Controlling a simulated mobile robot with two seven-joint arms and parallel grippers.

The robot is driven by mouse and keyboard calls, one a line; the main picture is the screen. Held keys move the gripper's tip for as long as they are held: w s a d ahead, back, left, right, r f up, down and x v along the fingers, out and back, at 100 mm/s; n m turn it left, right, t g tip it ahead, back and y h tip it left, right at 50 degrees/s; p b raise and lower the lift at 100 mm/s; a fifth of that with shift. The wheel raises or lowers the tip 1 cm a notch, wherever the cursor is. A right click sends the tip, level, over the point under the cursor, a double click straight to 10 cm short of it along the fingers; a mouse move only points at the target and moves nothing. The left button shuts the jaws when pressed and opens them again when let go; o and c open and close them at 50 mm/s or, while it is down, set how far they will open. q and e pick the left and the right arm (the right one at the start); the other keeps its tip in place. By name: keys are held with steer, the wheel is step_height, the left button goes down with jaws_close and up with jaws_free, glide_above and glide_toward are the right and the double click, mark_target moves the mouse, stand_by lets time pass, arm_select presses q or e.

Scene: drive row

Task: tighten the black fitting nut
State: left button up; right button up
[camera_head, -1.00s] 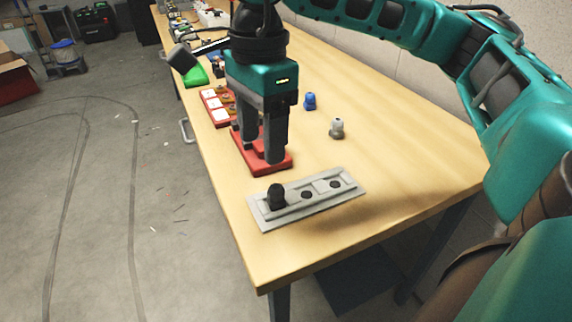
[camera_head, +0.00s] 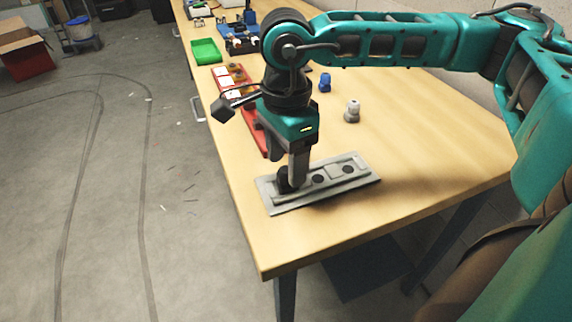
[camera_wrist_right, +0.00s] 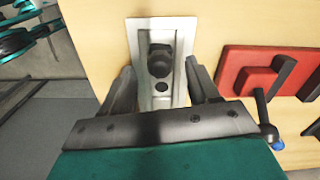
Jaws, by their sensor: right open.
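The black fitting nut (camera_wrist_right: 161,57) stands at one end of a grey plate (camera_head: 350,183) on the wooden table. Two dark round holes sit further along the plate. My right gripper (camera_head: 292,184) is over the nut's end of the plate and mostly hides the nut in the head view. In the right wrist view my right gripper (camera_wrist_right: 161,82) is open, with one finger on either side of the plate's width and the nut ahead, between their lines. I see no contact between fingers and nut. My left gripper is not in view.
A red block (camera_wrist_right: 262,72) lies beside the plate. A blue fitting (camera_head: 325,83) and a grey fitting (camera_head: 352,111) stand behind it on the table. A green tray (camera_head: 206,51) is further back. The table's right front is clear.

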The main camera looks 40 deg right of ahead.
steer(key=shift+f, duration=0.75)
steer(key=shift+c, duration=0.4)
